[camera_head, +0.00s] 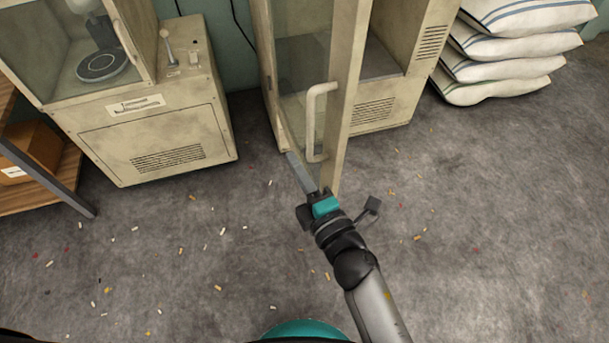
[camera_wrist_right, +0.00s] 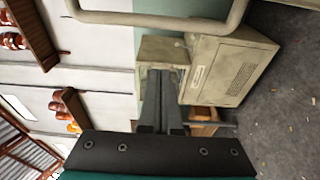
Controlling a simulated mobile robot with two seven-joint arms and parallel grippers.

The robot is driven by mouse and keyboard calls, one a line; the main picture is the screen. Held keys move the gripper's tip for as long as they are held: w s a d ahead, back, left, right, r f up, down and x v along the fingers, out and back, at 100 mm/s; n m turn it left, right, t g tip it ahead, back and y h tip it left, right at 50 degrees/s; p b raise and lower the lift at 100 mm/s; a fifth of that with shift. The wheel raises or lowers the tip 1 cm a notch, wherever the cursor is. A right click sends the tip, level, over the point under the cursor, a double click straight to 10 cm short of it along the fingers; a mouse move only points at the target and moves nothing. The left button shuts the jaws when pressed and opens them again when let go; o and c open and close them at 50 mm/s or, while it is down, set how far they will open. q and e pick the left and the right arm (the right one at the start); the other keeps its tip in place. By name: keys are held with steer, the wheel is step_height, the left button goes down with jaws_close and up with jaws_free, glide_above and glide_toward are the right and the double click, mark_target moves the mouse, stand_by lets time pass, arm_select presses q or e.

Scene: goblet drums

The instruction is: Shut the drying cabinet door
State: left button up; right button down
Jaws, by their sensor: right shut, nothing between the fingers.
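The drying cabinet (camera_head: 388,95) is a beige cabinet at the upper middle of the head view. Its glass-paned door (camera_head: 347,85) stands open, swung out towards me. The pale bar handle (camera_head: 312,118) is upright on the door's face, and it also crosses the top of the right wrist view (camera_wrist_right: 160,20). My right gripper (camera_head: 291,158) is shut and empty, low beside the handle on its left side. Its fingers show in the wrist view (camera_wrist_right: 160,98), apart from the handle there. Whether they touch the door I cannot tell. My left gripper is out of view.
Another beige machine (camera_head: 160,135) with a window stands to the left, beside a wooden shelf (camera_head: 45,190). Striped sacks (camera_head: 510,85) are stacked right of the cabinet. The grey floor (camera_head: 480,200) is open, with small scattered scraps.

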steer(key=shift+w+d, duration=0.25)
steer(key=shift+w, duration=0.6)
steer(key=shift+w+d, duration=0.3)
steer(key=shift+w, duration=0.6)
steer(key=shift+w+d, duration=0.25)
steer(key=shift+w, duration=0.6)
